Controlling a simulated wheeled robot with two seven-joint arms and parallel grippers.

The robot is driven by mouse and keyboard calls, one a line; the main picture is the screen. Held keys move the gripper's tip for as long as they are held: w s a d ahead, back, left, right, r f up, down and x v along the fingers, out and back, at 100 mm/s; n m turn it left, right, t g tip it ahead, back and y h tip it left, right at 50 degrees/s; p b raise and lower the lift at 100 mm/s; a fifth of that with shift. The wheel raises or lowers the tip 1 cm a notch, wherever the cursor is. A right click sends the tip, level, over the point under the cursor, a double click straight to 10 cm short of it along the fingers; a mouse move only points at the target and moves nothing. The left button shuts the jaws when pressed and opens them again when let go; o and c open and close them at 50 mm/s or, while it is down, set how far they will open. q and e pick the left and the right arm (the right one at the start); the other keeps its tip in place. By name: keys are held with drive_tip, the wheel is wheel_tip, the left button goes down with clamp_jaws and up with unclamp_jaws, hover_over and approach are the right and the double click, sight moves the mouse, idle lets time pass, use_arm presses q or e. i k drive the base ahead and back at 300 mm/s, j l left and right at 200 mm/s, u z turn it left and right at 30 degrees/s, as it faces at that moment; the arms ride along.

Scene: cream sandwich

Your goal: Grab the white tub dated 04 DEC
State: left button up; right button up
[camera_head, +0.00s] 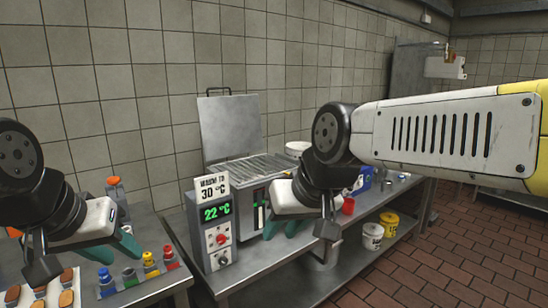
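A white tub (372,236) with dark print stands on the lower shelf, right of my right gripper and beside a yellow tub (390,222). Another white tub (298,148) is on the counter at the back, partly hidden by my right arm. I cannot read a date on either white tub. My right gripper (282,227) has its teal fingers apart with nothing seen between them, in front of the steel machine. My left gripper (112,249) is above the left table, teal fingers apart and empty, far from the tubs.
A control box (217,240) showing "22 °C" stands at the counter's front, beside a steel machine with a raised lid (231,128). A red cup (348,206) is behind my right gripper. The brick floor at right is clear.

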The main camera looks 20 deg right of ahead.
sight(295, 150)
drive_tip(key=i+l, duration=0.15)
drive_tip(key=l, duration=0.15)
drive_tip(key=i+l+u, duration=0.1)
drive_tip(key=l, duration=0.25)
drive_tip(key=i+l, duration=0.25)
drive_tip(key=i+l+u, duration=0.1)
drive_tip(key=l, duration=0.3)
drive_tip(key=i+l, duration=0.25)
drive_tip(key=i+l+u, duration=0.1)
drive_tip(key=l, duration=0.3)
drive_tip(key=i+l+u, duration=0.1)
drive_tip(key=l, duration=0.25)
drive_tip(key=i+l, duration=0.15)
drive_tip(key=l, duration=0.25)
drive_tip(key=i+l, duration=0.2)
drive_tip(key=l, duration=0.2)
drive_tip(key=i+l, duration=0.15)
drive_tip(key=l, duration=0.25)
drive_tip(key=i+l, duration=0.15)
drive_tip(key=l, duration=0.2)
